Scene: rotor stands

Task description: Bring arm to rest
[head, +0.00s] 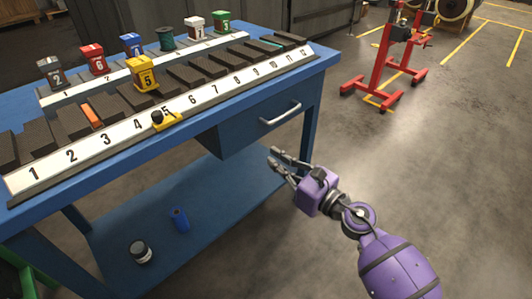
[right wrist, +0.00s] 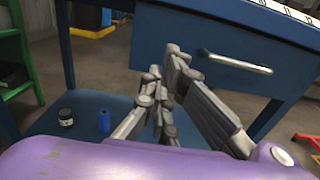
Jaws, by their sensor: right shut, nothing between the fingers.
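My right arm (head: 395,268) comes in from the bottom right of the head view. My right gripper (head: 273,157) is shut and empty. It is in front of the blue workbench, below the drawer (head: 265,118) and apart from its handle. In the right wrist view the fingers of the right gripper (right wrist: 163,75) point toward the bench, with the drawer handle (right wrist: 238,63) to their right. My left gripper is not in view.
The blue workbench (head: 320,68) carries a numbered rack (head: 100,145) with several coloured numbered boxes behind it. A blue can (head: 180,219) and a dark jar (head: 141,251) are on the lower shelf. A red stand (head: 385,70) is at the back right. Floor on the right is clear.

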